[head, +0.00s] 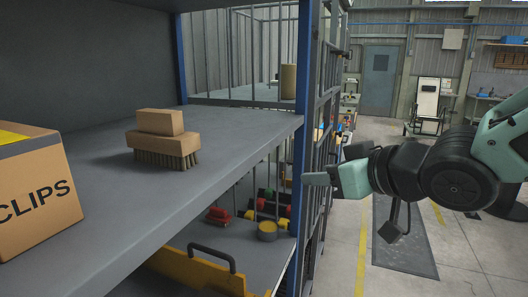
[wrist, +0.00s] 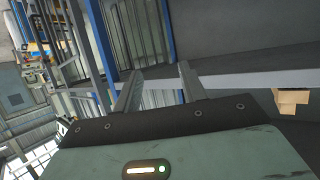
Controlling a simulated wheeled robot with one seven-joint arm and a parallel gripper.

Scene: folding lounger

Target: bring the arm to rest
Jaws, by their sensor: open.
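My gripper (head: 324,165) is at the right of the head view, held out sideways with its fingers pointing left toward the blue upright of the shelf. In the wrist view its two fingers (wrist: 160,72) stand apart with nothing between them. The gripper is open and empty. In the head view one finger overlaps the edge of the blue post (head: 302,120); I cannot tell whether they touch. The wrist view is tilted, with the shelf edge and blue posts beyond the fingertips.
A wooden brush (head: 163,148) and a cardboard box marked CLIPS (head: 38,190) stand on the grey shelf (head: 95,215). Open floor lies right of the shelf.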

